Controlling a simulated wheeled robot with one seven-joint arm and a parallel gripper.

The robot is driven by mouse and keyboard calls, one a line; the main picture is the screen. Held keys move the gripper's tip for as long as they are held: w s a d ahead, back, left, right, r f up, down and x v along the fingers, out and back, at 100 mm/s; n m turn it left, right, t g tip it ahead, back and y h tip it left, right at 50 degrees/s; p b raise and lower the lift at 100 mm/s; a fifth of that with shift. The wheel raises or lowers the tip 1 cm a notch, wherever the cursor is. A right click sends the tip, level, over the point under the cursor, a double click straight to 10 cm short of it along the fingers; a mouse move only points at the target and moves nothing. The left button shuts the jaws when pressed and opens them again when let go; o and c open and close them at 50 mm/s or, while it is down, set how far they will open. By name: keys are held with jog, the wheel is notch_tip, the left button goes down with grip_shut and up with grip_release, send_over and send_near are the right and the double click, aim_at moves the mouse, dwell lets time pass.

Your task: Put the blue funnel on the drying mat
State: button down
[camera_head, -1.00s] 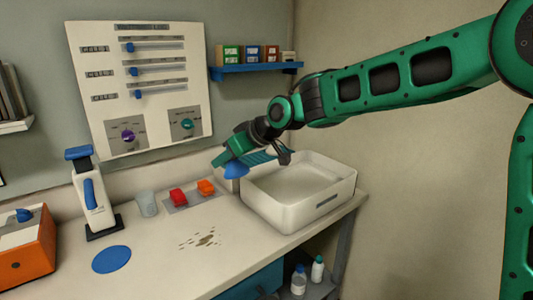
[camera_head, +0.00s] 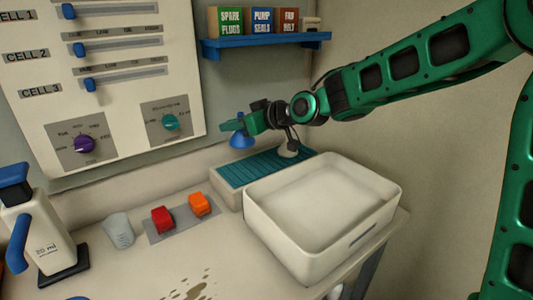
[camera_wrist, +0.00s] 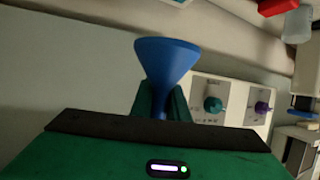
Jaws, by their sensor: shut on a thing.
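My gripper (camera_head: 252,122) is shut on the blue funnel (camera_head: 241,141), with the stem between the fingers and the wide mouth facing down. In the wrist view the funnel (camera_wrist: 167,60) stands out from between the green fingers (camera_wrist: 160,103). The drying mat (camera_head: 245,172) is teal and ribbed, and lies on a pale raised block behind the white basin. The funnel appears above the mat's left part, apart from it; the exact height is hard to tell.
A white basin (camera_head: 258,215) stands in front of the mat. A small pale object (camera_head: 289,150) is at the mat's back. Red (camera_head: 162,219) and orange (camera_head: 199,204) switches and a cup (camera_head: 118,230) are to the left. A blue shelf (camera_head: 265,44) with boxes hangs above.

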jog(key=w+d+f, duration=0.2)
jog(key=w, duration=0.1)
jog(key=w+d+f, duration=0.2)
jog(key=d, duration=0.1)
jog(key=w+d+f, duration=0.3)
jog(key=shift+w, duration=0.35)
jog(key=shift+f, duration=2.05)
jog(key=c, duration=1.7)
grip_release()
jog(key=shift+w, duration=0.1)
jog(key=shift+r, duration=0.1)
jog(key=v, duration=1)
jog(key=shift+d+r, duration=0.15)
jog(key=shift+d, duration=0.15)
jog(key=shift+s+d+r, duration=0.25)
jog(key=shift+s+d, duration=0.2)
jog(key=shift+s, duration=0.15)
